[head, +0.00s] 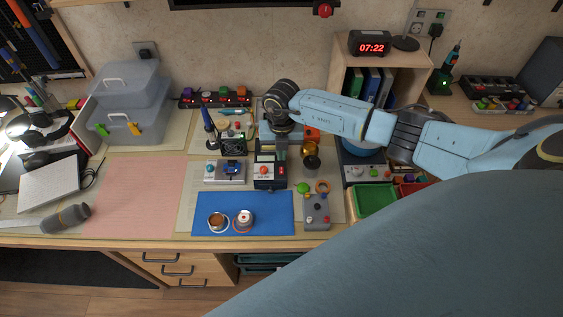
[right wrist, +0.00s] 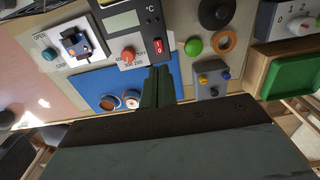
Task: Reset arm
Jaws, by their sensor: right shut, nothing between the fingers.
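My right arm reaches in from the right in the head view, across the bench to its middle. My right gripper (head: 281,146) points down above the black soldering station with its display and red switch. In the right wrist view the fingers (right wrist: 157,84) are together, with nothing between them, over the station's lower front (right wrist: 128,48). I cannot tell the exact gap between the fingertips and the station. My left gripper does not show in either view.
A blue mat (head: 270,226) with two small round spools lies in front. A chip fixture (head: 225,172) is left of the station. A grey button box (head: 317,210) and green tray (head: 374,200) are to the right. A shelf (head: 385,55) stands behind the arm. The pink mat (head: 125,195) is mostly clear.

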